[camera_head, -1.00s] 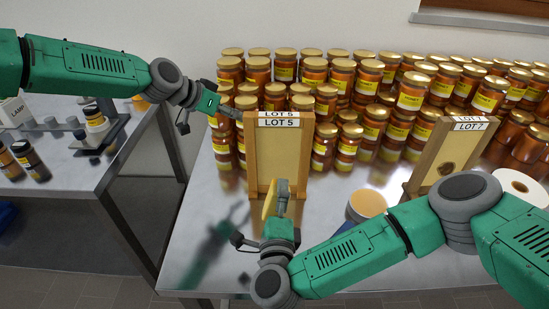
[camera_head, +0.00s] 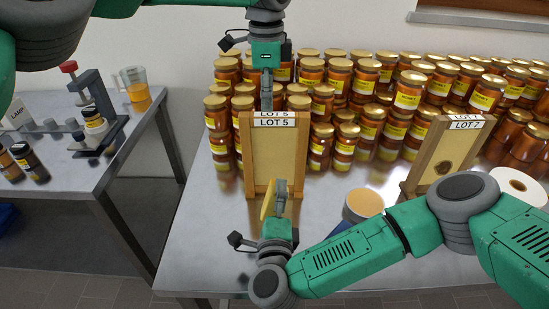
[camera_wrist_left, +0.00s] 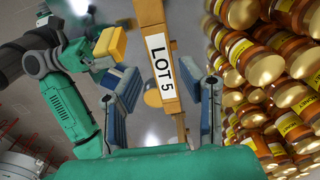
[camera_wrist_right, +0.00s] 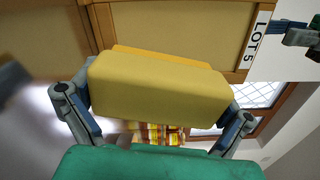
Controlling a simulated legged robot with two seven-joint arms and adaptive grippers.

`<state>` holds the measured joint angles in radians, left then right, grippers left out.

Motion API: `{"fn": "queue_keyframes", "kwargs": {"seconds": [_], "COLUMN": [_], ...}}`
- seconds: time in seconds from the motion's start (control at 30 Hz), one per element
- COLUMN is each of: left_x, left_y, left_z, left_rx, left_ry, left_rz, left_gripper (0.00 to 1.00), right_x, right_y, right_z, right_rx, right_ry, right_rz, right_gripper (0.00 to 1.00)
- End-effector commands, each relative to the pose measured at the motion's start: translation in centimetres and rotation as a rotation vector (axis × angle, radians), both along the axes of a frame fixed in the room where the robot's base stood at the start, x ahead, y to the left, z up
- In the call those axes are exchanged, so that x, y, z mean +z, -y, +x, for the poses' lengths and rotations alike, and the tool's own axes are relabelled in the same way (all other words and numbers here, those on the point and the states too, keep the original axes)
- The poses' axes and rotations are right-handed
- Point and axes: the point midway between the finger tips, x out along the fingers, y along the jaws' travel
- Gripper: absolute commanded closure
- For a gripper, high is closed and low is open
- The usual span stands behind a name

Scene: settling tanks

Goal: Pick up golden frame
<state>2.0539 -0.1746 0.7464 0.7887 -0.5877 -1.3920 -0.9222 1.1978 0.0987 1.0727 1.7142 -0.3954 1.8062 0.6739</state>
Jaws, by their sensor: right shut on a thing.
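The golden wooden frame (camera_head: 246,152) labelled LOT 5 stands upright on the metal table, with a pale panel inside. My left gripper (camera_head: 267,92) is above and just behind its top edge, pointing down. In the left wrist view its fingers are open, with the frame's top bar (camera_wrist_left: 150,12) and label showing between them. I cannot tell whether they touch it. My right gripper (camera_head: 277,198) is low in front of the frame, shut on a yellow block (camera_head: 268,204). The block (camera_wrist_right: 160,90) fills the space between its fingers in the right wrist view, close to the frame's panel.
Many honey jars (camera_head: 340,75) stand stacked behind the frame. A second frame labelled LOT 7 (camera_head: 437,165) stands to the right, near a white roll (camera_head: 520,186). A round tan-topped container (camera_head: 364,203) is right of my right gripper. A side table (camera_head: 70,165) holds a press and jars.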

Motion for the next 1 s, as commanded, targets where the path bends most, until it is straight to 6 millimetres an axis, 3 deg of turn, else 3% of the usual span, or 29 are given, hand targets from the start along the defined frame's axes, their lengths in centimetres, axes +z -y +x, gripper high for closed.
{"fn": "queue_keyframes", "kwargs": {"seconds": [0.1, 0.37, 0.7, 0.93, 1.0], "left_x": [-1.7, -3.3, -8.2, -8.4, -8.4], "left_y": [0.0, -0.1, 0.0, 0.0, 0.0], "left_z": [0.0, 0.0, 0.0, 0.0, 0.0], "left_rx": [0.001, 0.002, 0.002, 0.002, 0.002], "left_ry": [-0.002, 0.0, -0.001, 0.002, 0.002], "left_rz": [-0.002, -0.003, -0.003, -0.003, -0.003], "left_gripper": [0.66, 0.66, 0.66, 0.66, 0.9], "right_x": [0.0, 0.1, 0.0, 0.1, 0.1], "right_y": [0.0, -0.1, 0.0, 0.0, 0.0], "right_z": [0.0, -0.1, 0.0, -0.1, -0.1], "right_rx": [0.0, 0.0, 0.0, 0.0, 0.0], "right_ry": [0.001, 0.001, 0.001, 0.001, 0.001], "right_rz": [0.0, 0.0, 0.0, 0.0, 0.0], "right_gripper": [0.29, 0.29, 0.29, 0.29, 0.29]}}
